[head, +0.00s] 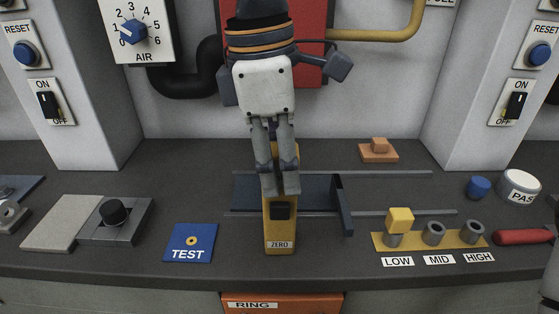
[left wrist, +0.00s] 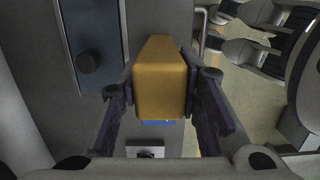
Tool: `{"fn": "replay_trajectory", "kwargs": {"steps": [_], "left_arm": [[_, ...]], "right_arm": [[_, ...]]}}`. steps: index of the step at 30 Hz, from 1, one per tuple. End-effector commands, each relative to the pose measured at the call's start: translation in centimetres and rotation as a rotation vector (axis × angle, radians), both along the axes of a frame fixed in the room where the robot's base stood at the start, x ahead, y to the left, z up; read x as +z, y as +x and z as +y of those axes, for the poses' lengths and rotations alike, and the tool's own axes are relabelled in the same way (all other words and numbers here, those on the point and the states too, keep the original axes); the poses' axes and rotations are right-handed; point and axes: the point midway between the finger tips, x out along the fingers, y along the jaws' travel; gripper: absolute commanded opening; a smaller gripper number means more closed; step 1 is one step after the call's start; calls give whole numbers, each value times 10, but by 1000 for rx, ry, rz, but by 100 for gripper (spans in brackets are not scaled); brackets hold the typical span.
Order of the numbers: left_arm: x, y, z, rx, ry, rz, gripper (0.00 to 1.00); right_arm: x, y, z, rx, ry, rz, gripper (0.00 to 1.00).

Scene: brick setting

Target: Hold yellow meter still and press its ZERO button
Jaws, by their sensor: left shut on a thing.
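The yellow meter (head: 280,228) stands upright at the middle of the bench. Its dark button (head: 280,210) sits on its front face, above the ZERO label (head: 280,244), with nothing over it. My left gripper (head: 277,183) comes down from above and is shut on the meter's upper part, hiding some of it. In the left wrist view the meter (left wrist: 160,85) fills the space between the two fingers. My right gripper (left wrist: 222,28) shows at the upper right of the left wrist view, with a gap between its fingers, apart from the meter.
A blue TEST plate (head: 190,243) lies left of the meter. A dark slide tray with an upright end plate (head: 342,205) is behind and right. A yellow rack (head: 455,240) with LOW, MID and HIGH sockets stands right, near a red handle (head: 522,237).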

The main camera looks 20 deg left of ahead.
Motion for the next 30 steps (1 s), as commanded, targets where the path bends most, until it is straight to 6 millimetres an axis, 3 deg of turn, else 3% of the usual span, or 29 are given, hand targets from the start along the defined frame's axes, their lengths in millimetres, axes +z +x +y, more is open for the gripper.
{"fn": "replay_trajectory", "kwargs": {"steps": [2,6,7,30], "left_arm": [[-1,0,0,0,0,3,0],[-1,0,0,0,0,3,0],[-1,0,0,0,0,3,0],[-2,0,0,0,1,4,0]], "right_arm": [[0,0,0,0,0,1,35],[0,0,0,0,0,1,4],[0,0,0,0,0,1,0],[0,0,0,0,0,2,0]]}}
